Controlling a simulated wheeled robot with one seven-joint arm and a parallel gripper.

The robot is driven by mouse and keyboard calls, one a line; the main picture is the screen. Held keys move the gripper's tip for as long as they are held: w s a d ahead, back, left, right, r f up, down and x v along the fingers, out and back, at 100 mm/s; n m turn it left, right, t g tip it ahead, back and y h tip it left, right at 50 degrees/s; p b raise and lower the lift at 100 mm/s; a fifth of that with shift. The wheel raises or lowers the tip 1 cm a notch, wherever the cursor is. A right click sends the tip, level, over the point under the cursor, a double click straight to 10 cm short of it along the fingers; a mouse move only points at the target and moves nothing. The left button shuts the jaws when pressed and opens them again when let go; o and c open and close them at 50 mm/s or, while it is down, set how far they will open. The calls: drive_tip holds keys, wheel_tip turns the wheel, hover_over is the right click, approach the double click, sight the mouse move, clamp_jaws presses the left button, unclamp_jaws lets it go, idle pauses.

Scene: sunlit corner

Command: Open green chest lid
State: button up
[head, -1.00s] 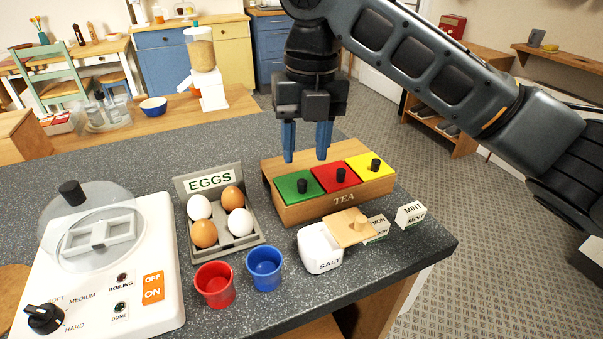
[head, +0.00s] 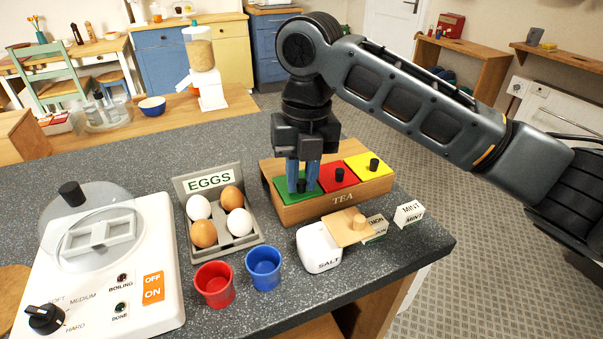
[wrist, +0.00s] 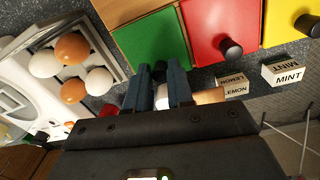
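The wooden TEA chest (head: 343,199) stands on the counter with a green lid (head: 283,184), a red lid (head: 331,183) and a yellow lid (head: 357,164) side by side, each with a black knob. The green lid lies flat and also shows in the wrist view (wrist: 150,45). My gripper (head: 303,187) is over the green lid, pointing down. Its blue fingers are on either side of the green lid's knob (wrist: 159,70) and appear to touch it. The fingers partly hide the knob.
The egg box (head: 225,215) is close to the left of the chest. Red and blue cups (head: 264,268) are nearer.

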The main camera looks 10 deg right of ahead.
clamp_jaws()
drive_tip(key=shift+w+a+r, duration=0.1)
drive_tip(key=shift+w+a, duration=0.2)
drive_tip(key=shift+w, duration=0.85)
drive_tip(key=shift+w+a+f, duration=0.1)
drive_tip(key=shift+w+a, duration=0.2)
drive_tip(key=shift+w, duration=0.9)
drive_tip(key=shift+w+a+r, duration=0.1)
drive_tip(key=shift+w+a, duration=0.2)
drive_tip(key=shift+w, duration=0.85)
drive_tip(key=shift+o, duration=2.2)
unclamp_jaws()
wheel_tip(320, 180, up, 8)
drive_tip(key=shift+d+b, duration=0.15)
drive_tip(key=shift+b, duration=0.3)
